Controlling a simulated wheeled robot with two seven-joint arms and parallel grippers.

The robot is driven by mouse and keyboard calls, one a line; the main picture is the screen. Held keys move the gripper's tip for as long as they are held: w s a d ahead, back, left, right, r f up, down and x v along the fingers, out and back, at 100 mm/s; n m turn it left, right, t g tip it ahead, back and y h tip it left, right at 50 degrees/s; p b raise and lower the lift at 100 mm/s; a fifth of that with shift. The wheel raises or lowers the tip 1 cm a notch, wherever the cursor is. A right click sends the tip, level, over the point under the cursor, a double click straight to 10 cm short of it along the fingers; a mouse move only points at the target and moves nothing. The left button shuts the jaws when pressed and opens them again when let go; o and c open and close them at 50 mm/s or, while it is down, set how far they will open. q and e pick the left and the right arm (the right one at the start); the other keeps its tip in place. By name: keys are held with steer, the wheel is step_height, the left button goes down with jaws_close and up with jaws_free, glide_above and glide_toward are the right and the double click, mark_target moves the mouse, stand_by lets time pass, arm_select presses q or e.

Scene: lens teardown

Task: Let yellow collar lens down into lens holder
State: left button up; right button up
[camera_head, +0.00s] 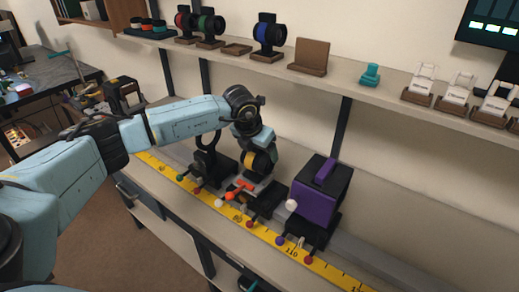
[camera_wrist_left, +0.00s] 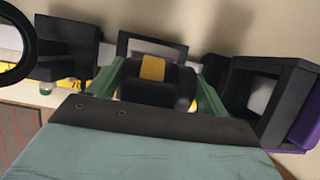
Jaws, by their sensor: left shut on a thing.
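The yellow collar lens (camera_head: 259,161) is a black ring-shaped lens with a yellow band. My left gripper (camera_head: 263,149) is shut on it, reaching down from above. In the left wrist view the lens (camera_wrist_left: 152,70) sits between the two green fingers. The lens holder (camera_head: 262,196) is a dark mount on the bench rail, directly below the lens. The lens's lower edge is close to the holder, but I cannot tell whether they touch. My right gripper is not in view.
A black ring mount (camera_head: 207,160) stands left of the holder, and a purple-and-black box (camera_head: 320,205) stands close on the right. A yellow ruler strip (camera_head: 265,234) with coloured knobs runs along the front. A shelf (camera_head: 340,83) with lenses and stands is behind.

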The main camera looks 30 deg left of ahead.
arm_select(q)
steer(key=shift+f, duration=0.25)
steer(key=o, duration=1.3)
steer(key=shift+f, duration=0.1)
steer(key=v, duration=1.3)
steer(key=shift+s+r+b, duration=0.1)
steer(key=shift+r+b, duration=0.2)
steer(key=shift+b, duration=0.1)
